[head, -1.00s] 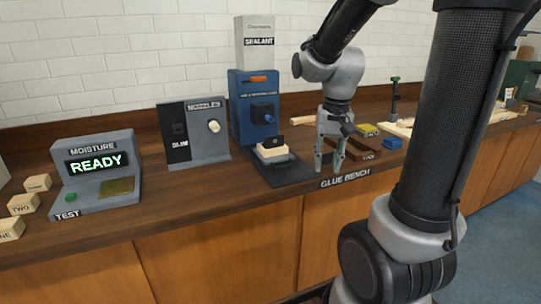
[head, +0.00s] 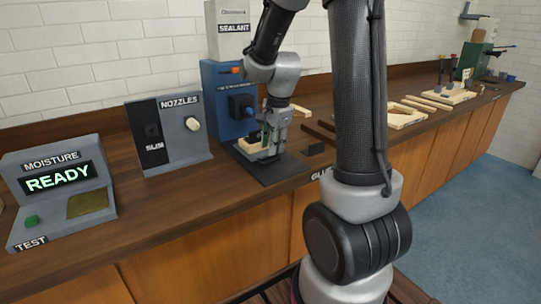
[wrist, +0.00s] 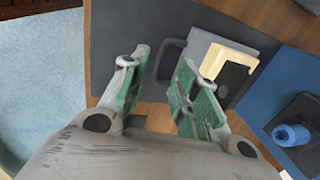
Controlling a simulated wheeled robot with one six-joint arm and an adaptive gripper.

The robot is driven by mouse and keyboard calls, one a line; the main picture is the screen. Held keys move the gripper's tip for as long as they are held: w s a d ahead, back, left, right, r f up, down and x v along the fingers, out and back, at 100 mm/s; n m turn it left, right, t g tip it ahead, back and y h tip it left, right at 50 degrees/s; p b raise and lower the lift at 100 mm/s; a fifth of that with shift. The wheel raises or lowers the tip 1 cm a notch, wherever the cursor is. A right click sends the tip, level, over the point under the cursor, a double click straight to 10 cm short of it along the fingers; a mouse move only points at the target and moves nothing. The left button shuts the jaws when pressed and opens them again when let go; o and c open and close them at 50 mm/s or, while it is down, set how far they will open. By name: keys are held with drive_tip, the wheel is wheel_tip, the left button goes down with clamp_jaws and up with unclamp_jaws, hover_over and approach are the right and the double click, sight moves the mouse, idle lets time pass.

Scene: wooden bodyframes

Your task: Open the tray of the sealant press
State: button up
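The blue sealant press (head: 222,95) stands on the bench against the wall, with an orange part near its top and a dark block on its front. Its side also shows in the wrist view (wrist: 288,85), with a blue knob. The grey tray (wrist: 200,42) sticks out at the press's foot and bears a dark loop handle (wrist: 171,62). A cream piece (wrist: 228,60) with a black part lies on it. My gripper (head: 272,150) is just in front of the tray, pointing down. In the wrist view its green-padded fingers (wrist: 160,72) are apart, with the handle showing between them; contact is unclear.
A grey nozzle stand (head: 172,130) and a moisture tester (head: 60,190) reading READY stand to the left. A dark mat (head: 270,170) lies under the tray. A small black block (head: 315,149) and wooden frames (head: 400,113) lie to the right.

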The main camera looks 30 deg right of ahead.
sight(271, 161)
drive_tip(key=f, duration=0.3)
drive_tip(key=w+f, duration=0.1)
drive_tip(key=f, duration=0.1)
drive_tip(key=shift+r, duration=0.1)
clamp_jaws()
